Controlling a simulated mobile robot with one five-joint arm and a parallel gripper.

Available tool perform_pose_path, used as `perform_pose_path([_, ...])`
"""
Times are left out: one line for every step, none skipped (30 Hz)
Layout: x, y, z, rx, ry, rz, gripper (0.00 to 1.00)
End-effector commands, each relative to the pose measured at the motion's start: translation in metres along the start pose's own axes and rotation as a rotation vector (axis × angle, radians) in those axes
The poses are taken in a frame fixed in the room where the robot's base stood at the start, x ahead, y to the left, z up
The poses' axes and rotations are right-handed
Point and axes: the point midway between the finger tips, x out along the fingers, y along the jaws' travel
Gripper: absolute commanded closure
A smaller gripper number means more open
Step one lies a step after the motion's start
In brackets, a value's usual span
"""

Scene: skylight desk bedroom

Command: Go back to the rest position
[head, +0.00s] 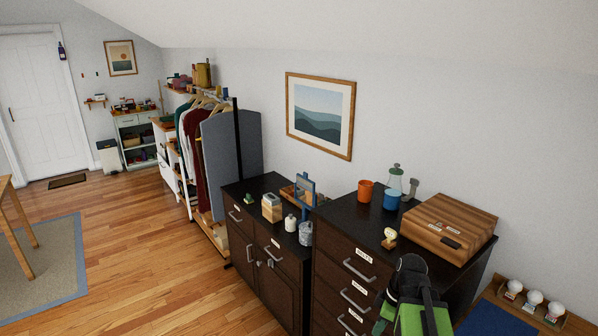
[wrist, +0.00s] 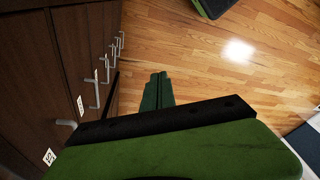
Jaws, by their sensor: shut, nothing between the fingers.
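My gripper (wrist: 158,77) shows in the wrist view as two dark green fingers lying together, shut and empty. They point over the wooden floor, to the right of a dark drawer front (wrist: 60,70), apart from it. In the head view my green and black arm is folded at the bottom right, in front of the tall dark dresser (head: 335,245). The fingertips cannot be made out there.
The dresser carries an orange cup (head: 365,191), a blue cup (head: 391,199) and a wooden box (head: 440,225). A lower dark cabinet (head: 240,235) stands to its left. Drawer handles (wrist: 105,68) stick out toward my gripper's side. The wooden floor (head: 150,260) at left is open.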

Motion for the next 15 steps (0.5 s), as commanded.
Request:
perform_pose_path([0.026, -0.013, -0.025, 0.002, -0.021, -0.008, 1.0])
perform_pose_path([0.035, -0.02, -0.037, 0.019, -0.036, -0.009, 1.0])
perform_pose_path([0.045, -0.029, -0.052, 0.047, -0.053, -0.009, 1.0])
perform_pose_path([0.052, -0.036, -0.062, 0.074, -0.067, -0.007, 1.0])
perform_pose_path([0.059, -0.043, -0.072, 0.107, -0.081, -0.003, 1.0])
perform_pose_path([0.068, -0.052, -0.084, 0.159, -0.1, 0.005, 1.0])
perform_pose_path([0.073, -0.058, -0.09, 0.206, -0.112, 0.014, 1.0])
perform_pose_path([0.076, -0.062, -0.095, 0.255, -0.123, 0.023, 1.0])
perform_pose_path([0.078, -0.066, -0.098, 0.327, -0.136, 0.038, 1.0])
perform_pose_path([0.079, -0.068, -0.099, 0.385, -0.143, 0.05, 1.0])
perform_pose_path([0.078, -0.068, -0.098, 0.447, -0.151, 0.063, 1.0])
perform_pose_path([0.076, -0.067, -0.095, 0.535, -0.157, 0.08, 1.0])
perform_pose_path([0.075, -0.066, -0.092, 0.599, -0.161, 0.093, 1.0])
perform_pose_path([0.074, -0.065, -0.09, 0.661, -0.164, 0.105, 1.0])
perform_pose_path([0.074, -0.064, -0.088, 0.738, -0.165, 0.12, 1.0])
